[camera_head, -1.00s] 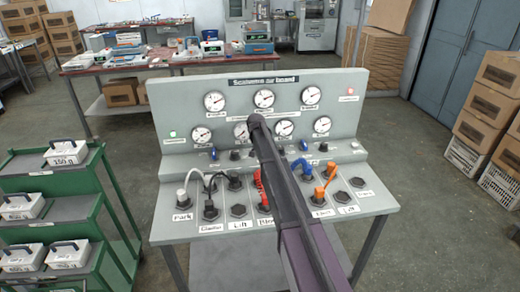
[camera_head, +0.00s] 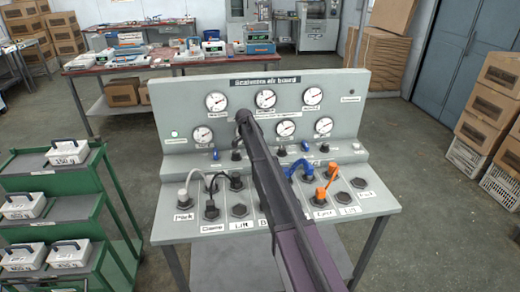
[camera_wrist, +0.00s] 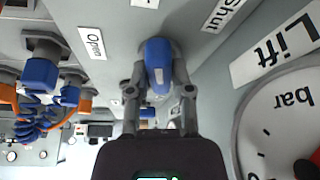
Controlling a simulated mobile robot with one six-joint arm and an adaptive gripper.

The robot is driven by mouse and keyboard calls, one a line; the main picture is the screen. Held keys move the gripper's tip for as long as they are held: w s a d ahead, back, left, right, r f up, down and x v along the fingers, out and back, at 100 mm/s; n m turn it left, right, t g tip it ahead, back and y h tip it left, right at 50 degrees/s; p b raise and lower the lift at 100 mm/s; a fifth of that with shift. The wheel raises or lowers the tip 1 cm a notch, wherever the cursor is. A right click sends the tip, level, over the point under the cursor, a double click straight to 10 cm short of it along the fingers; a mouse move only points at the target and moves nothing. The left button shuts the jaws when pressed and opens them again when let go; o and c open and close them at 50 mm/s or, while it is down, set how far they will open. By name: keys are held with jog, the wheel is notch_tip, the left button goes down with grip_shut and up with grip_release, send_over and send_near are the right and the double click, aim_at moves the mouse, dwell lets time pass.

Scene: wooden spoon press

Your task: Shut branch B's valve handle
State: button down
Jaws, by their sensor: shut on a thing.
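In the wrist view my gripper (camera_wrist: 158,85) is shut on a blue valve handle (camera_wrist: 157,55), one finger on each side. An "Open" label (camera_wrist: 92,42) is left of the handle and a partly cut "Shut" label (camera_wrist: 223,14) is to its upper right. In the head view my arm covers this handle and the gripper's fingers. Two other blue handles show on the board's ledge, one at left (camera_head: 214,154) and one at right (camera_head: 305,146). No branch B lettering is readable.
The grey board (camera_head: 355,120) carries several gauges, including a large one (camera_wrist: 285,125) close by in the wrist view. A blue hose (camera_head: 300,166) and orange hose (camera_head: 322,190) are on the bench. A green trolley (camera_head: 75,215) stands left.

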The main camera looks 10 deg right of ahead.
jog(key=shift+m+g, duration=0.6)
jog(key=shift+m, duration=0.9)
jog(key=c, duration=0.5)
grip_release()
